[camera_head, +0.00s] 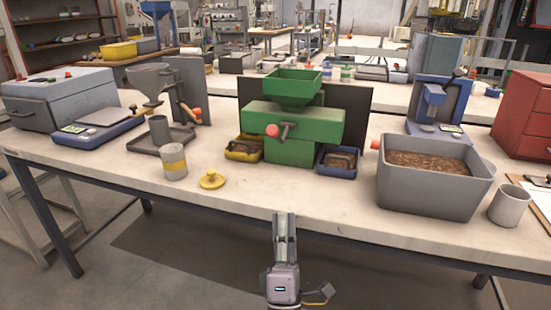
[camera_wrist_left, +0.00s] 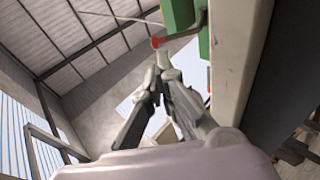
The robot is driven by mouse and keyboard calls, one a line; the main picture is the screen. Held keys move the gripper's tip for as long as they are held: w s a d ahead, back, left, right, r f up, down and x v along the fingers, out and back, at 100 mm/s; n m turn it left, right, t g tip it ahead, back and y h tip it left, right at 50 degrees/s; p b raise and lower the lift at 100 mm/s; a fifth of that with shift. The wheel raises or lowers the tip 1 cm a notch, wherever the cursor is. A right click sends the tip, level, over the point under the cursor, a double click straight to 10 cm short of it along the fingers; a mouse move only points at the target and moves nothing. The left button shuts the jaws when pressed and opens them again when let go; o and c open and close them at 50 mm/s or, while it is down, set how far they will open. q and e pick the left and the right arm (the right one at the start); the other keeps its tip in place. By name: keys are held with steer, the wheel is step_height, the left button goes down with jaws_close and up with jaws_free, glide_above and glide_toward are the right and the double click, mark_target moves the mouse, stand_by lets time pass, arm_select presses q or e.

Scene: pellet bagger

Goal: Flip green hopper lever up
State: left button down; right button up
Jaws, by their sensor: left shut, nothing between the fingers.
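The green hopper machine (camera_head: 294,127) stands on the near table with its open funnel on top. Its lever has a red knob (camera_head: 272,130) and a dark metal arm (camera_head: 286,128) on the machine's front. The knob sits at the left end of the lever, near the height of the pivot. My left gripper (camera_head: 284,216) is shut and empty, at the table's front edge, below and apart from the lever. In the left wrist view the fingertips (camera_wrist_left: 165,72) point toward the red knob (camera_wrist_left: 157,42) and bent lever rod (camera_wrist_left: 190,32). My right gripper is not in view.
A yellow tray (camera_head: 244,158) and a blue tray (camera_head: 338,174) flank the machine's base. A grey bin of brown pellets (camera_head: 425,197) stands right. The table front between lid and bin is clear.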

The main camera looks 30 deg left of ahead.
mark_target(274, 134)
arm_select(q)
steer(key=w+a+r+n+y+p, duration=0.1)
steer(key=w+a+r+p, duration=0.1)
steer(key=w+a+r, duration=0.5)
steer(key=shift+w+r+n+g+y, duration=0.3)
steer(key=shift+r+n+y, duration=0.1)
steer(key=shift+r, duration=1.8)
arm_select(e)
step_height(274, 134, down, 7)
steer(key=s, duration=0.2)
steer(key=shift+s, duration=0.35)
arm_select(q)
steer(key=shift+w, duration=0.15)
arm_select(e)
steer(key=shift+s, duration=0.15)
